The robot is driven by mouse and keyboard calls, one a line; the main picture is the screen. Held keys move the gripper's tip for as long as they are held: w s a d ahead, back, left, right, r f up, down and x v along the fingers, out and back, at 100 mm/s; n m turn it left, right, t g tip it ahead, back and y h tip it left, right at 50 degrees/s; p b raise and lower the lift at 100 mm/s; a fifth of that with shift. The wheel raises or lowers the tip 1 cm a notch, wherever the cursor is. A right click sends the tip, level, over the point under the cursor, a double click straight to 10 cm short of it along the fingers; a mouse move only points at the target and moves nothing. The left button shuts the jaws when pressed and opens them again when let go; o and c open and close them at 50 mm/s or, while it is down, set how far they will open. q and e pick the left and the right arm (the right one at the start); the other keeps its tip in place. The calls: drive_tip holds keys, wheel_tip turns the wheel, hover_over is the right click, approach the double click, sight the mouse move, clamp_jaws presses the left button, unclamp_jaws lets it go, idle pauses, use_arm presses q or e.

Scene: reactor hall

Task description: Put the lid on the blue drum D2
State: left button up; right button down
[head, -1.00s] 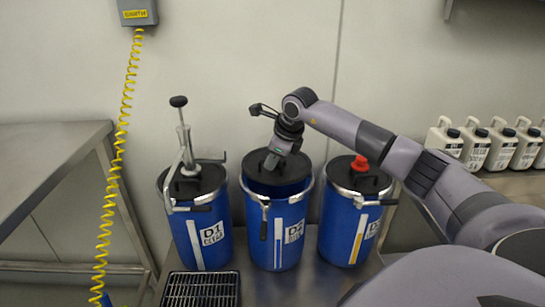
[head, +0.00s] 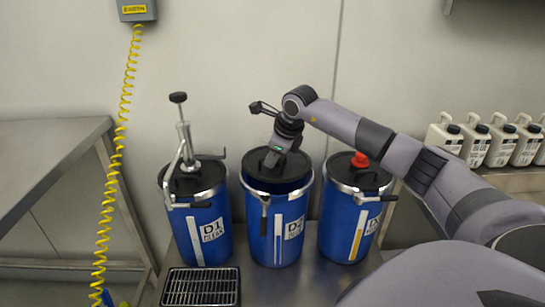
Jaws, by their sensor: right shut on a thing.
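The blue drum D2 (head: 279,238) stands upright in the middle of a row of three drums, with a white label and a metal ring with a lever near its rim. The black lid (head: 259,160) is at the top of D2, lying roughly level at its mouth; I cannot tell whether it is fully seated. My right gripper (head: 272,162) points down from above and is shut on the lid, near its middle. The gripper hides part of the lid and whatever it grips there. My left gripper is not in view.
Drum D1 (head: 208,238) with a hand pump (head: 184,140) stands close on the left. A third blue drum (head: 340,232) with a red cap (head: 360,160) stands close on the right. A black grate (head: 201,287) lies in front. A yellow coiled cable (head: 106,200) hangs left. White canisters (head: 472,140) stand right.

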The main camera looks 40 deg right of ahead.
sight(273, 171)
drive_tip(key=shift+f, duration=0.2)
drive_tip(key=shift+f+b, duration=0.85)
drive_tip(key=shift+f, duration=0.25)
drive_tip(key=shift+w+d+p, duration=0.1)
drive_tip(key=shift+p, duration=0.2)
idle(1.1)
drive_tip(key=shift+f, duration=0.15)
idle(0.3)
drive_tip(key=shift+f+b, duration=0.45)
drive_tip(key=shift+f, duration=0.2)
idle(0.4)
drive_tip(key=c, duration=1.1)
unclamp_jaws()
